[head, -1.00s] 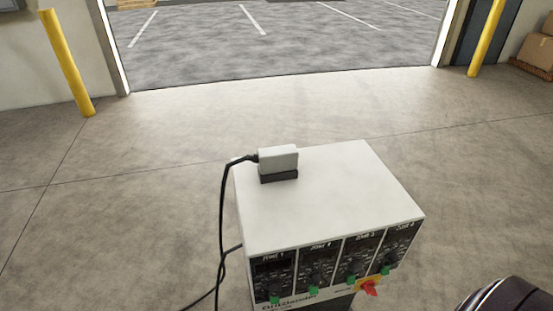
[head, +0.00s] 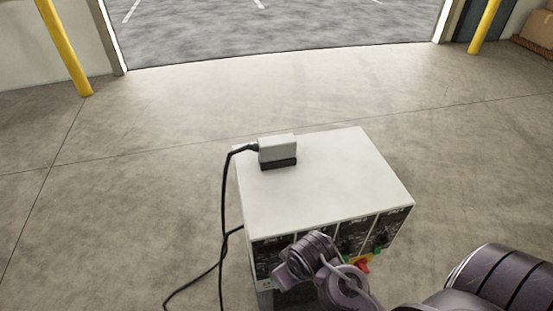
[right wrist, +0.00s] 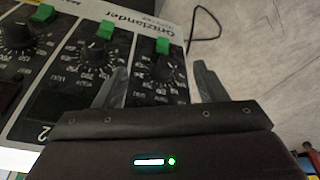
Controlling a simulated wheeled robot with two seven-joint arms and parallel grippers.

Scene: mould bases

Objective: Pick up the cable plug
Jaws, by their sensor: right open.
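The cable plug (head: 277,148) is a light grey block with a black cable coming out of its left side. It sits on a dark base on the far left part of the white controller box's top (head: 335,185). My right arm comes in from the lower right of the head view, in front of the box's front panel. In the right wrist view my right gripper (right wrist: 160,82) is open and empty, its two fingers apart before the knobs and green switches of the panel. The plug is not in the right wrist view. My left gripper is not in view.
The black cable (head: 223,200) hangs down the box's left side to the floor. A red switch (head: 361,265) sticks out of the front panel. Yellow posts (head: 62,45) stand by the doorway at the back. The box top right of the plug is clear.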

